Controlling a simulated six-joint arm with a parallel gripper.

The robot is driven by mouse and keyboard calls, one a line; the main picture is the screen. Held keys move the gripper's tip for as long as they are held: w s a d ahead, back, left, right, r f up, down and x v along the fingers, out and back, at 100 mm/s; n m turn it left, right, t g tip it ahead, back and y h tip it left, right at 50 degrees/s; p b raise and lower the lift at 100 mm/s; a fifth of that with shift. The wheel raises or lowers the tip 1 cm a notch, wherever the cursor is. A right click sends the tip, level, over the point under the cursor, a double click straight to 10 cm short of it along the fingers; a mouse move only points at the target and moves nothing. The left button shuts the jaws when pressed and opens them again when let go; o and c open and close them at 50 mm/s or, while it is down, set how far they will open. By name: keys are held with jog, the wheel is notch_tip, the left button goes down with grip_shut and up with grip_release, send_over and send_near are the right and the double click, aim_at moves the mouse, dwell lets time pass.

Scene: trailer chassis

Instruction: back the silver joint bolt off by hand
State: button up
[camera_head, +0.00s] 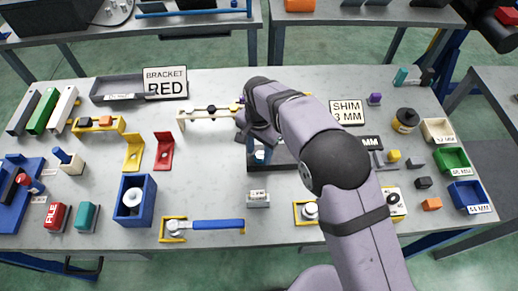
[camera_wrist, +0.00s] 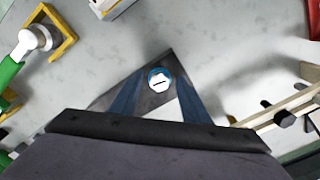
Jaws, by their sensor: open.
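The likely silver joint bolt (camera_wrist: 159,80) shows in the wrist view as a pale round head with a dark slot and a blue rim. It sits over a dark grey plate (camera_wrist: 182,66). My gripper (camera_wrist: 158,92) is open, with one blue-grey finger on each side of the bolt head. I cannot tell whether the fingers touch it. In the head view my gripper (camera_head: 259,152) points down at a dark base (camera_head: 286,168) near the table's middle.
A cream rail with dark pegs (camera_head: 205,113) lies left of my gripper. A small grey labelled block (camera_head: 258,199) stands in front. A blue-handled tool (camera_head: 215,225) rests in a yellow holder at the front edge. Coloured bins (camera_head: 452,160) line the right side.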

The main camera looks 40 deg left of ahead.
jog(key=shift+f, duration=0.25)
jog(key=c, duration=1.1)
jog(key=shift+o, duration=0.2)
